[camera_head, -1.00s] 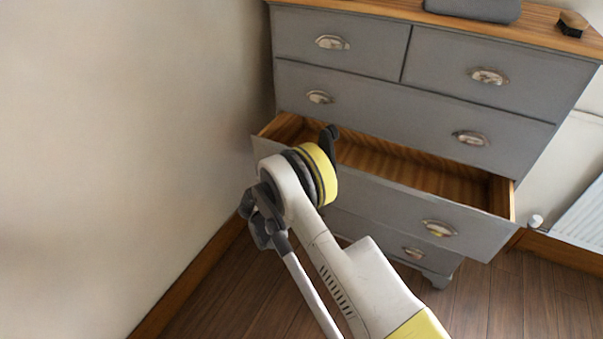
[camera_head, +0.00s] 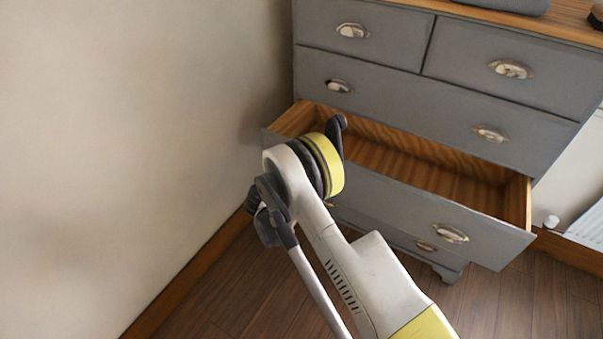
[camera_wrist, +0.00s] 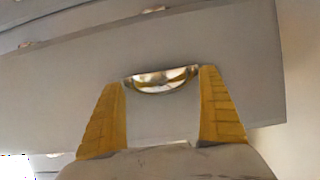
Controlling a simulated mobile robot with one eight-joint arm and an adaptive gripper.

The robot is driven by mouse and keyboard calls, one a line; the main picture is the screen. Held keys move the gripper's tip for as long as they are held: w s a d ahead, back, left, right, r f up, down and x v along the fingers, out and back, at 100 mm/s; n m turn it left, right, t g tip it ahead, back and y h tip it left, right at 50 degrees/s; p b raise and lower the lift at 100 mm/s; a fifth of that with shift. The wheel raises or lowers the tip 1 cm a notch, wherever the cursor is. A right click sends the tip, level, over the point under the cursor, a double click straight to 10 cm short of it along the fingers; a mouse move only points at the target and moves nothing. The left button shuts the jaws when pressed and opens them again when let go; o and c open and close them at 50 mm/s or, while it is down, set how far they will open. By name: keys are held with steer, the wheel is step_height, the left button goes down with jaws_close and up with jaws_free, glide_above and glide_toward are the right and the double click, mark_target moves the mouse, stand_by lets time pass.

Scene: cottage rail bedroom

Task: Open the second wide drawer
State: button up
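The second wide drawer (camera_head: 400,203) of the grey dresser is pulled well out, its wooden inside (camera_head: 430,172) empty where visible. Its right cup handle (camera_head: 451,233) is free. My arm's wrist, with a yellow ring, is at the drawer's left part and hides my gripper in the head view. In the wrist view, the yellow fingers of my gripper (camera_wrist: 162,80) stand at both ends of a metal cup handle (camera_wrist: 160,79) on a drawer front (camera_wrist: 70,85). They appear to touch its ends, so the gripper looks shut on it. The left handle is hidden in the head view.
The first wide drawer (camera_head: 420,106) above is closed, as are the two small top drawers. The bottom drawer (camera_head: 395,232) is closed below. A plain wall (camera_head: 130,130) stands close on the left. Wooden floor (camera_head: 510,300) is clear at the right.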

steer(key=v, duration=1.2)
stand_by(0.3)
steer(key=s+d+r+n+g+y, duration=0.25)
steer(key=d+r, duration=0.35)
steer(key=r, duration=0.4)
steer(key=s+d+r+n+g+y, duration=0.1)
steer(key=s+d+r, duration=0.3)
steer(key=d+r, duration=0.4)
steer(key=s+d+r+n+y, duration=0.2)
steer(key=s+r, duration=0.1)
steer(key=s, duration=0.9)
steer(key=s+d+r+n+y, duration=0.1)
steer(key=s+r, duration=0.3)
steer(key=s, duration=0.8)
steer(key=shift+d+r+n+y, duration=0.15)
steer(key=shift+d+n+y, duration=0.2)
steer(key=shift+d+y, duration=0.35)
